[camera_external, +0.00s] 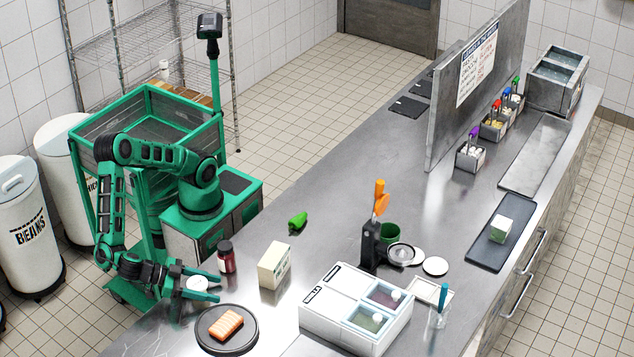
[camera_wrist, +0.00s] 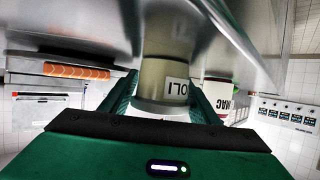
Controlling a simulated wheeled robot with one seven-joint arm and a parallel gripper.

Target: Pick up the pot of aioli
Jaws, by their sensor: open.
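The aioli pot (camera_external: 198,284) is a small pale pot with a white lid, at the counter's near left edge. In the wrist view the pot (camera_wrist: 152,78) appears upside down, with a white label reading "OLI" in part. My gripper (camera_external: 201,286) is open, with its green fingers on either side of the pot. In the wrist view my gripper (camera_wrist: 162,100) has the pot between its fingers. I cannot tell whether either finger touches it.
A dark plate (camera_external: 204,338) with a salmon block (camera_external: 226,324) is close in front of the pot. A dark red jar (camera_external: 226,257) and a cream carton (camera_external: 274,265) stand behind and to the right. A green pepper (camera_external: 298,220) lies farther back.

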